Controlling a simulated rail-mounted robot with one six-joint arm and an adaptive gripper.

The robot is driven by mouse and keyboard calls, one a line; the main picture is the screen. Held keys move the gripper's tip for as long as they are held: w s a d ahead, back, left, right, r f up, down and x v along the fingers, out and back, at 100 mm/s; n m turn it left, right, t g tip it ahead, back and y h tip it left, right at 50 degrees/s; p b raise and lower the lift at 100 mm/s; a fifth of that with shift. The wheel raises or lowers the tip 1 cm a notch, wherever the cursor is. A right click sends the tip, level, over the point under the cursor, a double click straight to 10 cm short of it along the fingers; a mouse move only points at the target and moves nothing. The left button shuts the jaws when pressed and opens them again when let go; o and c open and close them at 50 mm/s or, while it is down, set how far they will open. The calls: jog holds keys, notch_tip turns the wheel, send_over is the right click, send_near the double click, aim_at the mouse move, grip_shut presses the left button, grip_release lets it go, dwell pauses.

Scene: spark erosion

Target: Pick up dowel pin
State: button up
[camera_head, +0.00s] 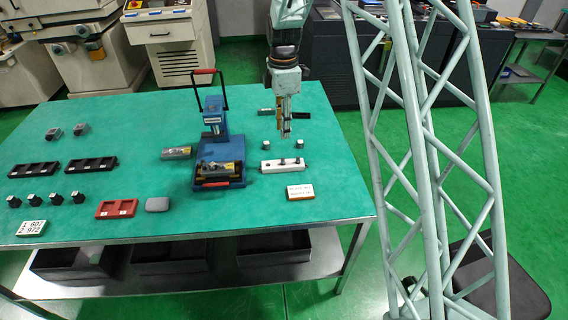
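My gripper (285,133) points straight down over the right part of the green table (130,135). Its fingers look close together, but the view is too small to show whether they are open or shut, or whether anything is between them. A white block (269,168) with several dark spots on top lies in front of it, apart from the fingertips. I cannot tell whether these spots are holes or pins. Two small grey blocks (266,146) (299,145) stand on either side below the gripper. No dowel pin can be made out for certain.
A blue press-like fixture (215,140) with a raised red-handled lever stands left of my gripper. A black-handled tool (300,115) lies behind the gripper. Black trays (33,170), a red tray (117,209) and a label card (300,191) lie around.

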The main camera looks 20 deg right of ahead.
jog(key=shift+w+f, duration=0.15)
jog(key=shift+f, duration=0.25)
jog(key=shift+f, duration=0.1)
jog(key=b, duration=0.1)
send_over(283, 158)
jog(key=shift+f, duration=4.2)
jog(key=shift+f, duration=0.1)
jog(key=shift+f+b, duration=0.6)
jog(key=shift+f, duration=1.85)
grip_shut()
